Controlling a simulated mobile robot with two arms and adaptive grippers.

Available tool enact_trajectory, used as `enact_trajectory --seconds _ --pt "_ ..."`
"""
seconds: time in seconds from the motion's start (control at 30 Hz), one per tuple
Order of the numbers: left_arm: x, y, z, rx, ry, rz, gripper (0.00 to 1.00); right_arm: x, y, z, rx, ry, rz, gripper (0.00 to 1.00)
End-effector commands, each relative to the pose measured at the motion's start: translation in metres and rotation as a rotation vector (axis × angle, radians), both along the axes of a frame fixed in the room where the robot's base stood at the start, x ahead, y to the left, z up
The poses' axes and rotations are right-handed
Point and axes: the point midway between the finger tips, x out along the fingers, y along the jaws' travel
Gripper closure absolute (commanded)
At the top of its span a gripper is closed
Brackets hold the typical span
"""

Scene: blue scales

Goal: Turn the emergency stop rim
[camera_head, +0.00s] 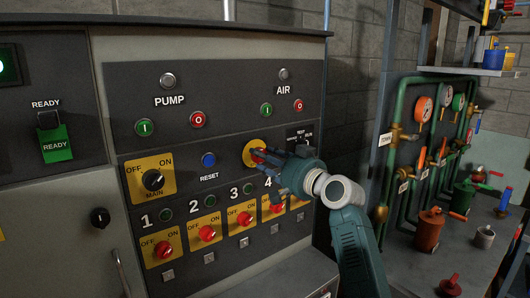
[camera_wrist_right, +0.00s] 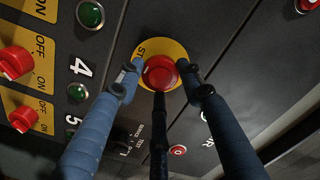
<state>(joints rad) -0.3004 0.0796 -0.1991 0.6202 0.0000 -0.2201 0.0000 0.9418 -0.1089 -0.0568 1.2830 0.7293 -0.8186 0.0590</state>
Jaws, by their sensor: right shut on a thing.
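The emergency stop is a red round button on a yellow disc, set in the dark control panel. In the head view its yellow disc (camera_head: 250,153) shows, with the red button (camera_head: 258,156) partly hidden by my right gripper (camera_head: 268,157). In the right wrist view the red button (camera_wrist_right: 160,73) is in the middle, on the yellow disc (camera_wrist_right: 176,50). My right gripper (camera_wrist_right: 163,80) has its fingers around the button, one at each side and one dark finger below. It is shut on the rim of the button. My left gripper is not in view.
A blue reset button (camera_head: 208,160) and a black main knob (camera_head: 153,180) are left of the stop. Several red switches, such as this one (camera_head: 207,233), sit below. Pipes with gauges (camera_head: 424,109) stand at the right.

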Motion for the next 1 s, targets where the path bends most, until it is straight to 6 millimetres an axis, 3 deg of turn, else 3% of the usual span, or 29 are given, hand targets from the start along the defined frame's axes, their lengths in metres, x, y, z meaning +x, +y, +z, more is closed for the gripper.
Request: enact_trajectory --seconds 0.03,0.3,0.97,1.0 --pt "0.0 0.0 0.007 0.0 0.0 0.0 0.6 0.0 -0.001 0.01 0.033 0.009 -0.003 0.89" --pt "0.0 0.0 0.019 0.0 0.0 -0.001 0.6 0.001 -0.003 0.01 0.148 0.087 -0.005 0.89" --pt "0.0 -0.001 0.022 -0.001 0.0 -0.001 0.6 0.001 -0.004 0.009 0.195 0.119 -0.006 0.89" --pt "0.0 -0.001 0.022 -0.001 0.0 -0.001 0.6 0.001 -0.004 0.009 0.195 0.119 -0.006 0.55"
